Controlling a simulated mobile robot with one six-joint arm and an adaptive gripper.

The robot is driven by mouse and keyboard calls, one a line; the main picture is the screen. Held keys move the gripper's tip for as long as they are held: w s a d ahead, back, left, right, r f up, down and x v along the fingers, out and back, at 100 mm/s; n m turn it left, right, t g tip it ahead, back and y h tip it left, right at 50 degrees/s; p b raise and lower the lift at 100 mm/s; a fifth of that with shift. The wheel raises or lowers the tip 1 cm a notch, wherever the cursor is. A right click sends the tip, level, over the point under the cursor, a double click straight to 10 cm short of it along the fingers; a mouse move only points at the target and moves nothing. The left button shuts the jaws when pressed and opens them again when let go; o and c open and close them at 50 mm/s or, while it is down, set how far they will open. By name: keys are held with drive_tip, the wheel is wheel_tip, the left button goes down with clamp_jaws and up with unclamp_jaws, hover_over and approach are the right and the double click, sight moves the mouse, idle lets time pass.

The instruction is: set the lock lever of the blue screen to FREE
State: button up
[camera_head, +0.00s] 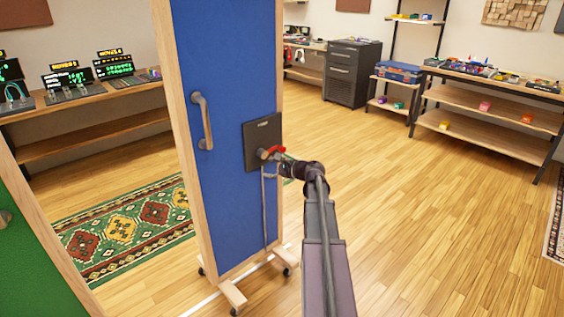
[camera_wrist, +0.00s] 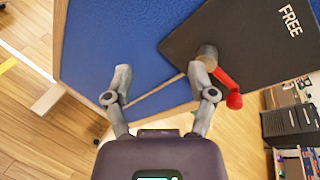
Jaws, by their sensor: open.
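The blue screen (camera_head: 222,105) stands upright in a wooden frame on feet with casters. A dark plate (camera_head: 262,138) is fixed on its right side; in the wrist view the plate (camera_wrist: 240,45) bears the word FREE. The red lock lever (camera_wrist: 227,85) sticks out from a grey hub (camera_wrist: 207,56) at the plate's edge. The lever also shows in the head view (camera_head: 272,151), partly behind my gripper. My gripper (camera_wrist: 165,82) is open in front of the screen. Its right finger is close to the hub and lever; I cannot tell whether they touch. Nothing is between the fingers.
A grey handle (camera_head: 203,120) is on the screen's left side. A green panel (camera_head: 35,250) stands at the front left. A patterned rug (camera_head: 125,228) lies behind the screen. Shelves (camera_head: 490,97) and a dark cabinet (camera_head: 350,72) stand at the back.

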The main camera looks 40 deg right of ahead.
sight(285, 150)
drive_tip(key=s+d+f+m+t+h+b, duration=0.1)
drive_tip(key=s+d+m+t+h+b, duration=0.2)
drive_tip(key=d+m, duration=0.4)
drive_tip(key=d+b, duration=0.1)
drive_tip(key=d, duration=0.7)
drive_tip(key=shift+f+t+h+b, duration=0.3)
drive_tip(key=shift+h, duration=0.1)
drive_tip(key=w, duration=0.9)
drive_tip(key=w+a, duration=0.1)
drive_tip(key=w, duration=0.3)
drive_tip(key=shift+w, duration=0.35)
clamp_jaws()
